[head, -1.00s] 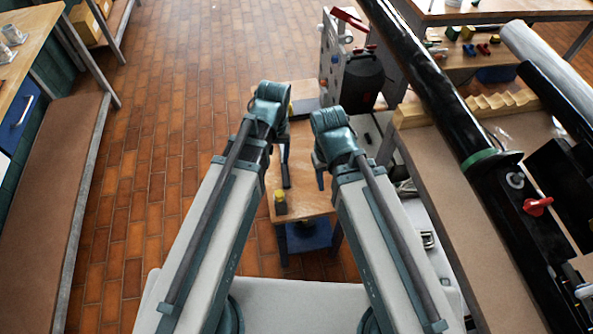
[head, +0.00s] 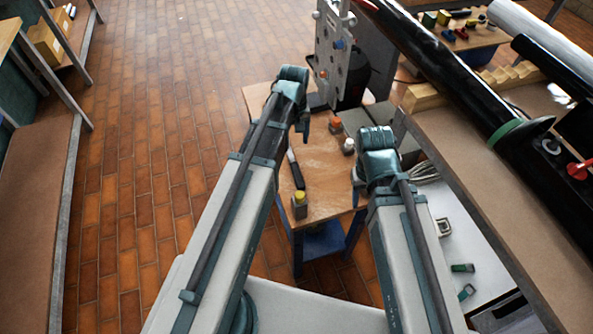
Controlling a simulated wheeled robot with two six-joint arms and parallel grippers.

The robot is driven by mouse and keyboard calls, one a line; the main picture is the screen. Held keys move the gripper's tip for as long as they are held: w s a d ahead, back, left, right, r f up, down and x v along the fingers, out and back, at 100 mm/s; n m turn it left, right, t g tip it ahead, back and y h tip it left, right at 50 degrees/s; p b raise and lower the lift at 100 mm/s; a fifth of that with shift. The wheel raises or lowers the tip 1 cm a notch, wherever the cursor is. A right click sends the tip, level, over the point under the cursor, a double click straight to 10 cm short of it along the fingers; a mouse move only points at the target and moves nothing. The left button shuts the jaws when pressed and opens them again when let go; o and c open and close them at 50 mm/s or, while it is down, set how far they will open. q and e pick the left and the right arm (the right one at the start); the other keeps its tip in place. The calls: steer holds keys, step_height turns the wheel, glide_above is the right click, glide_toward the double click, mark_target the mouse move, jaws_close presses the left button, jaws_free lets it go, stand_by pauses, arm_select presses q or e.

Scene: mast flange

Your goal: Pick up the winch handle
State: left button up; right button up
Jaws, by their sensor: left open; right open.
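A dark, slim tool with a black grip (head: 297,171) lies on the small wooden table; it may be the winch handle, but I cannot tell for sure. My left gripper (head: 304,130) is open and empty above the table, just beyond the tool's far end in the picture. My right gripper (head: 355,180) is open over the table's right side, apart from the tool and partly hidden by its own wrist.
A yellow-capped bottle (head: 299,206) stands near the tool's near end. An orange-capped bottle (head: 336,125) and a white-capped one (head: 348,146) stand farther back. The mast (head: 430,60) lies over the bench (head: 470,190) at right. Floor at left is clear.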

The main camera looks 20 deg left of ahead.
arm_select(q)
steer(key=b, duration=0.8)
glide_above(295, 167)
step_height(295, 167, down, 8)
steer(key=shift+f, duration=0.1)
step_height(295, 167, down, 5)
steer(key=b, duration=0.4)
steer(key=shift+f+b, duration=0.1)
steer(key=shift+b, duration=0.3)
steer(key=shift+c, duration=0.2)
jaws_close()
stand_by(0.4)
